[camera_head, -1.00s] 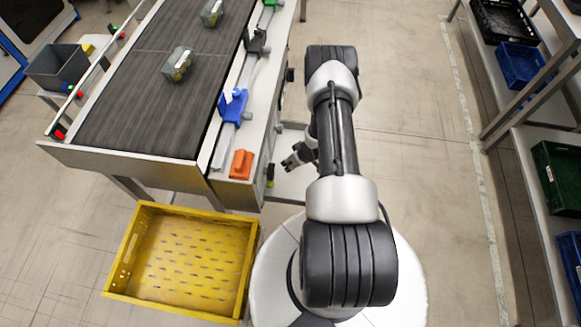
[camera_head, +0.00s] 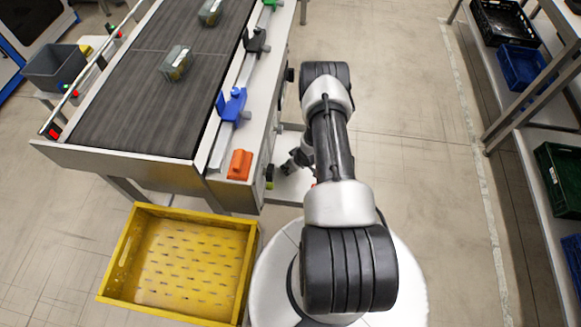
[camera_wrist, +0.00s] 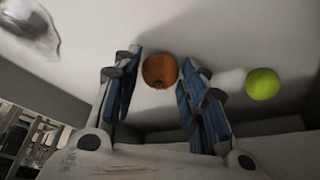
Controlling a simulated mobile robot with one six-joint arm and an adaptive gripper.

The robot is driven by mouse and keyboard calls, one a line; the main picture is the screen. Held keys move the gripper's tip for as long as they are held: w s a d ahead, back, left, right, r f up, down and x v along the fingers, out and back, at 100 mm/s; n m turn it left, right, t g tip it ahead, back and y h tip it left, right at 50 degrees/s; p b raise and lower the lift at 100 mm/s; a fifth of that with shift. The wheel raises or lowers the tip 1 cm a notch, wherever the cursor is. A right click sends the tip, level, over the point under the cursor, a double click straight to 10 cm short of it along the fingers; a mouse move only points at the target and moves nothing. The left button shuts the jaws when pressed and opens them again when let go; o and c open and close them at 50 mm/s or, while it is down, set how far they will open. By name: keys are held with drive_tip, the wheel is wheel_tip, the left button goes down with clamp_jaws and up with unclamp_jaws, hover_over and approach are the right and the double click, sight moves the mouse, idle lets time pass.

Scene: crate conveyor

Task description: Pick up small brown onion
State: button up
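A small round orange-brown onion (camera_wrist: 160,71) lies on a pale surface in the wrist view. My gripper (camera_wrist: 163,66) is open, with one blue-padded finger on each side of the onion. A narrow gap seems to show between the onion and each finger, so I cannot see firm contact. In the head view my gripper (camera_head: 294,164) is a small dark shape beside the conveyor's side, partly hidden by my arm. The onion is not visible in the head view.
A yellow-green round fruit (camera_wrist: 262,84) lies right of the onion. A clear, shiny item (camera_wrist: 32,25) is at upper left. In the head view, an empty yellow crate (camera_head: 117,273) stands on the floor before the conveyor (camera_head: 130,112), which carries clear packs (camera_head: 176,62).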

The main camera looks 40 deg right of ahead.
drive_tip(key=c, duration=0.5)
drive_tip(key=shift+r, duration=0.1)
